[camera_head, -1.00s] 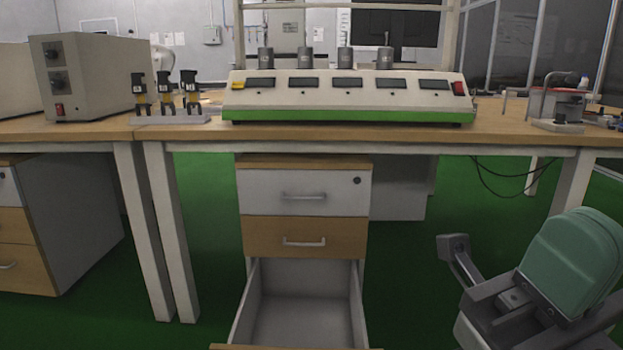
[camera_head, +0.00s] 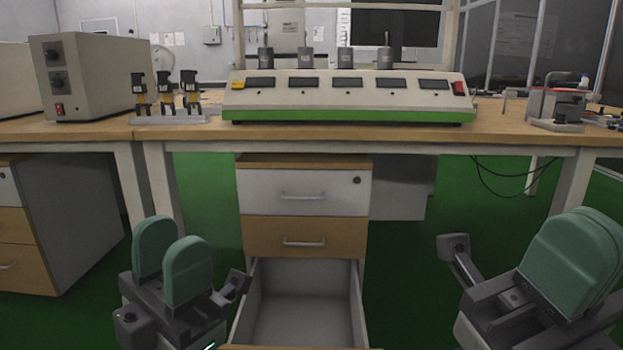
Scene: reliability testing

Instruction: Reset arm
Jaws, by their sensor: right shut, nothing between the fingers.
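My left gripper (camera_head: 170,250) is at the lower left, in front of the desk leg and left of the open drawer. Its two green finger pads stand apart with nothing between them, so it is open and empty. My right gripper (camera_head: 578,262) is at the lower right, in front of the desk's right leg. Its green finger pads are pressed together with nothing between them. Both grippers point upward and are below the desk top in the picture.
A drawer cabinet stands under the desk (camera_head: 400,137); its bottom drawer (camera_head: 300,318) is pulled open between my grippers. On the desk are a long instrument (camera_head: 345,97) with a green front strip, a grey box (camera_head: 85,77), a small rack (camera_head: 170,119) and a device (camera_head: 560,108) at right.

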